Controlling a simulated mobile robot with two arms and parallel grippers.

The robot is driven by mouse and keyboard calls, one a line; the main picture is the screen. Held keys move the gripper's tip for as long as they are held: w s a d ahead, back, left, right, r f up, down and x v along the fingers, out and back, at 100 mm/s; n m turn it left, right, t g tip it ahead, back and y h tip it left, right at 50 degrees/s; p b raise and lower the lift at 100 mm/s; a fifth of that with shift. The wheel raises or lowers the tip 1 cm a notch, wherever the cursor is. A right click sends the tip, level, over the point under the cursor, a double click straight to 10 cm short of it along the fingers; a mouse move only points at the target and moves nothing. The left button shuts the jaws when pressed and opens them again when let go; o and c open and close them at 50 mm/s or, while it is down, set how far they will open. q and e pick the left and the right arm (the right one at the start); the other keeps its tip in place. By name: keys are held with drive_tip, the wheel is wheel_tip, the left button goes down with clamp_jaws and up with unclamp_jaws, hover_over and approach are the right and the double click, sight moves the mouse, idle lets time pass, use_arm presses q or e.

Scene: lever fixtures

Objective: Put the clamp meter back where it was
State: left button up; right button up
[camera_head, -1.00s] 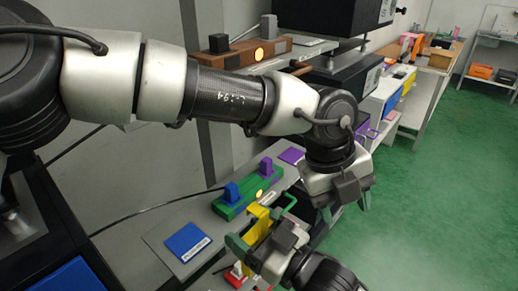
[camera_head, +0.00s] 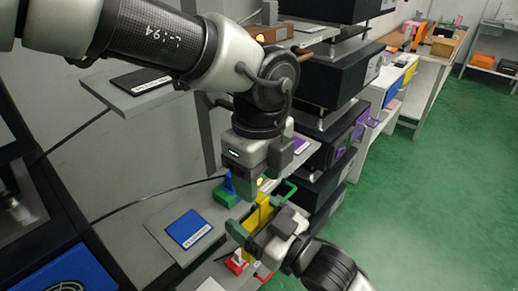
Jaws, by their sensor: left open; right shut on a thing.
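A yellow body (camera_head: 260,212), apparently the clamp meter, is held tilted in my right gripper (camera_head: 257,226), which is shut on it. A green piece lies at its left side; I cannot tell if it belongs to the meter. My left gripper (camera_head: 258,187) is open and points down, just above the yellow body and in front of the green lever fixture (camera_head: 227,198). A blue labelled pad (camera_head: 188,230) lies on the shelf to the left.
A black labelled pad (camera_head: 140,79) lies on an upper shelf. A red-and-white object (camera_head: 237,263) sits low, below the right gripper. Black boxes (camera_head: 325,145) stand stacked to the right. A green handle (camera_head: 289,190) is close beside the grippers. The green floor (camera_head: 430,200) is open.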

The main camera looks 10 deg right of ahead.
sight(259, 195)
use_arm(q)
wheel_tip(259, 195, down, 5)
drive_tip(key=shift+r, duration=0.1)
idle(0.3)
clamp_jaws()
use_arm(e)
drive_tip(key=o, duration=1.1)
